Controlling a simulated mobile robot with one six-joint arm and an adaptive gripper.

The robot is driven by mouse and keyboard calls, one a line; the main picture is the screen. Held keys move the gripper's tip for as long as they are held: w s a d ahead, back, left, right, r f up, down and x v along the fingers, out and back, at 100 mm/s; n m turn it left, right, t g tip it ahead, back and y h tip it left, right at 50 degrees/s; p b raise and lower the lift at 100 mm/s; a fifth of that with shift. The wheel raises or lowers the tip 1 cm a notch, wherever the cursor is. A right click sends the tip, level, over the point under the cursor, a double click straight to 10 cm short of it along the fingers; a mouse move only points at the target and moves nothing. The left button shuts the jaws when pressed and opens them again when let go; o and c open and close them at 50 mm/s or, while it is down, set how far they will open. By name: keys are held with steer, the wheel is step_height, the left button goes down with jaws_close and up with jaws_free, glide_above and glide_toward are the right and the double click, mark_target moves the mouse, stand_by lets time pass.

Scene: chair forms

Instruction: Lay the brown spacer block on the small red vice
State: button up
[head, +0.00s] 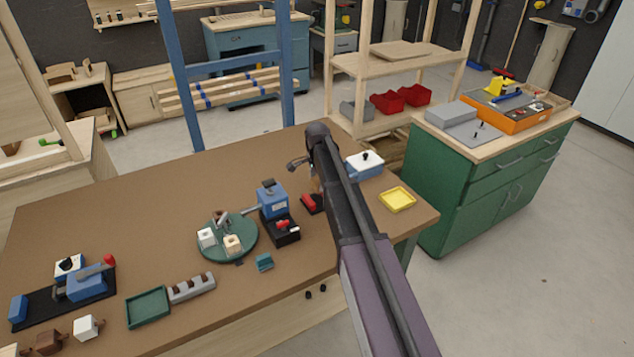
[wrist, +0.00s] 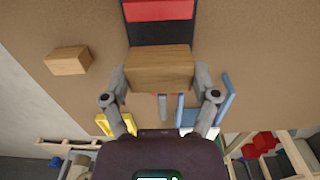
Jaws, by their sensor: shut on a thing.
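The brown spacer block (wrist: 158,66) is in my gripper (wrist: 160,78), with a finger on each end. In the wrist view it lies across the middle of the small red vice (wrist: 160,10), whose black bed shows beyond the block. A thin red strip and a grey bar show at the block's near side. I cannot tell whether the block touches the vice. In the head view the red vice (head: 311,203) stands on the brown bench just left of my arm, which hides most of my gripper and the block.
Another wooden block (wrist: 68,60) lies on the bench to the left in the wrist view. A blue machine (head: 272,200) and a green round plate (head: 226,252) stand left of the vice. A yellow tray (head: 397,199) and a blue-and-white box (head: 365,166) are right of my arm.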

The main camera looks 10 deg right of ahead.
mark_target(318, 201)
steer(key=shift+f+b, duration=2.2)
steer(key=shift+f, duration=0.2)
steer(key=shift+f+b, duration=0.55)
steer(key=shift+f, duration=0.05)
steer(key=o, duration=0.9)
steer(key=shift+r+p, duration=3)
steer(key=shift+r, duration=0.05)
steer(key=s+n, duration=0.4)
steer(key=s, duration=0.5)
steer(key=s+n, duration=0.5)
steer(key=s, duration=0.5)
steer(key=s+r+n+p, duration=0.1)
steer(key=s+n, duration=0.4)
steer(key=s, duration=0.5)
steer(key=shift+s, duration=0.1)
